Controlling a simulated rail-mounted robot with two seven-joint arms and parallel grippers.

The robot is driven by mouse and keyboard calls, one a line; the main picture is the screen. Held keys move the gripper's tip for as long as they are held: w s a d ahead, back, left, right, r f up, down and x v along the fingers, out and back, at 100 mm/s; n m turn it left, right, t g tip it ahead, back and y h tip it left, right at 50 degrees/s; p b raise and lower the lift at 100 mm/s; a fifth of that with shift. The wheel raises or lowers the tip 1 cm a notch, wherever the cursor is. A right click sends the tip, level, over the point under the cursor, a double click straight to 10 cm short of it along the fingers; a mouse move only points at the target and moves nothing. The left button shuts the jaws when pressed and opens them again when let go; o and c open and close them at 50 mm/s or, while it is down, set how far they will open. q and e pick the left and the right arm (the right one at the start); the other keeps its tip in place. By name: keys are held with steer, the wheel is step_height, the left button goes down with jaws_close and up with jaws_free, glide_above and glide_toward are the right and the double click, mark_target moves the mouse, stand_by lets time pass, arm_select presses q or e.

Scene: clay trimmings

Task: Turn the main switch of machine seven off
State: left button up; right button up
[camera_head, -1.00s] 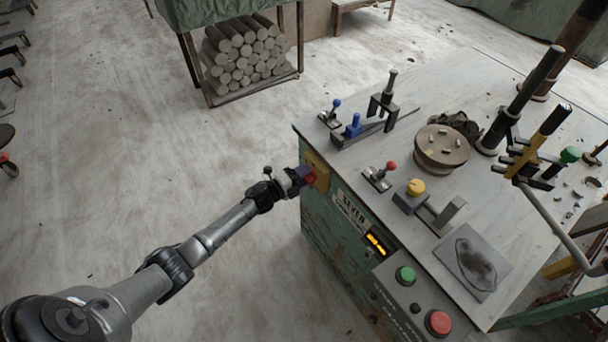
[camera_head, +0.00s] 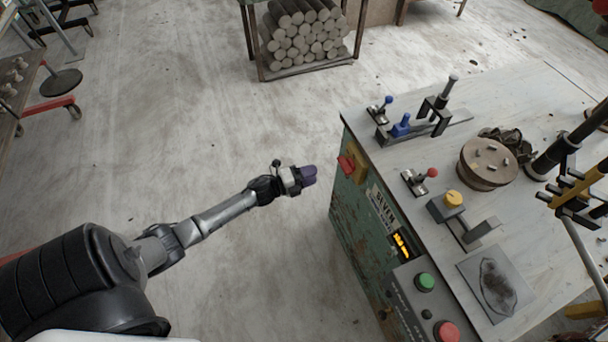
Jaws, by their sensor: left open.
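The machine labelled SEVEN (camera_head: 384,208) is a worn green cabinet with a pale top. Its main switch (camera_head: 346,165) is a red handle on a yellow plate (camera_head: 358,160), on the upper left part of the front face. The handle's exact angle is hard to make out. My left gripper (camera_head: 310,175) has dark purple fingertips. It is open and empty, apart from the switch and to its left, with bare floor showing between them. My right gripper is out of view.
A control box with a green button (camera_head: 425,282) and a red button (camera_head: 446,332) is at the machine's lower front. An amber display (camera_head: 401,244) is lit. Levers with red (camera_head: 432,172) and blue knobs stand on top. A rack of clay logs (camera_head: 302,40) stands behind. The floor left of the machine is clear.

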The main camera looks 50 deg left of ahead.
arm_select(q)
steer(key=shift+v, duration=1.1)
